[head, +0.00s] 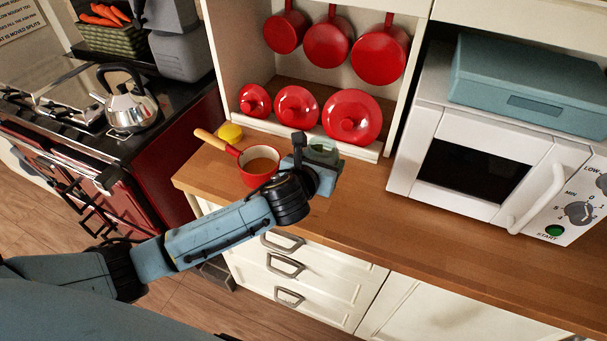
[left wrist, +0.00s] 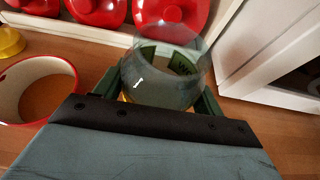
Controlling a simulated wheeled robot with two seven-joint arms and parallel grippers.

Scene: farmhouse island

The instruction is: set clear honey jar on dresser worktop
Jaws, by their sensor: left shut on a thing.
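The clear honey jar (left wrist: 165,72) is a see-through round vessel between the two green fingers of my left gripper (left wrist: 160,95) in the left wrist view. In the head view the jar (head: 322,150) shows only in part behind my left gripper (head: 312,160), which is shut on it. The jar is at the wooden dresser worktop (head: 365,205), right of a red saucepan. I cannot tell whether its base touches the wood. My right gripper is not in view.
The red saucepan (head: 257,177) with a wooden handle stands just left of the jar. A yellow item (head: 230,132) is behind it. Red lids (head: 350,117) stand on the shelf behind. A white microwave (head: 480,160) is to the right. Bare worktop lies in front of the microwave.

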